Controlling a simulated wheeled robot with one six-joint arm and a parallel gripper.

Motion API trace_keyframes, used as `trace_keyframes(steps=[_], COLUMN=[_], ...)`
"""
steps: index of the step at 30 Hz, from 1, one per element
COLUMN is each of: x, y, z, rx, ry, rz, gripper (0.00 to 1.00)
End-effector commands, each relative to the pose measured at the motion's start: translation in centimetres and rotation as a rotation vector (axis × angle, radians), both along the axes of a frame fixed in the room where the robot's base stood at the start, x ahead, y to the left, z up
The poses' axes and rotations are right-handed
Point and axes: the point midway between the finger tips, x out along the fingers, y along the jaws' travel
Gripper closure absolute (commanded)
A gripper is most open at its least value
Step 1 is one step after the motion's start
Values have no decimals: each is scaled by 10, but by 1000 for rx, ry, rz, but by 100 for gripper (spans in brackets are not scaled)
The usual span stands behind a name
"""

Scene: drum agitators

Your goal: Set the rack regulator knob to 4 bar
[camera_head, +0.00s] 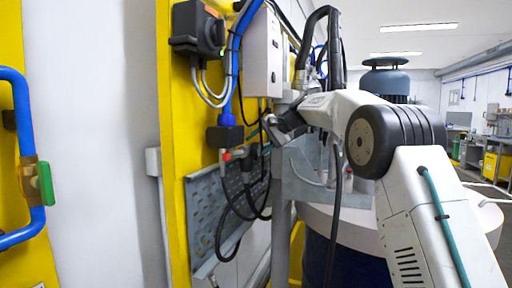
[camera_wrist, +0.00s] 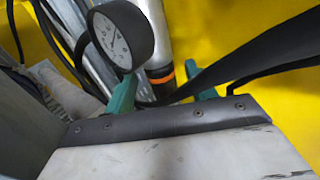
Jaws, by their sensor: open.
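In the wrist view, a round pressure gauge (camera_wrist: 119,38) with a white face and black rim stands at upper left; its reading is too small to tell. Right of it a silver cylinder ends in a dark part with an orange ring (camera_wrist: 161,76), which looks like the regulator knob. My gripper (camera_wrist: 165,92) is open, with one green fingertip on each side of that ringed part. I cannot tell whether either finger touches it. In the head view my gripper end is mostly hidden by my arm near the yellow post, and I cannot make out the gauge or knob there.
A yellow post (camera_head: 173,120) carries a black switch box (camera_head: 197,30), a white box (camera_head: 262,55) and blue hose. Black cables loop over a grey perforated panel (camera_head: 205,215). A drum (camera_head: 350,235) with a motor (camera_head: 385,82) stands behind my arm. A dark hose (camera_wrist: 250,62) crosses the wrist view.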

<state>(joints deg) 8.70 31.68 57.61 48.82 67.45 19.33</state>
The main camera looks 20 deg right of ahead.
Motion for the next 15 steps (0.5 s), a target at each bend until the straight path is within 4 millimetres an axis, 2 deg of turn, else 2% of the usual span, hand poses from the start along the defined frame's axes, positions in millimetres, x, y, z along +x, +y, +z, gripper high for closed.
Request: trace_keyframes(steps=[3,12,15], x=[4,6,6], y=[6,7,7], z=[-6,-7,-7], rx=[0,0,0], ry=[1,0,0], rz=[1,0,0], gripper=[44,44,72])
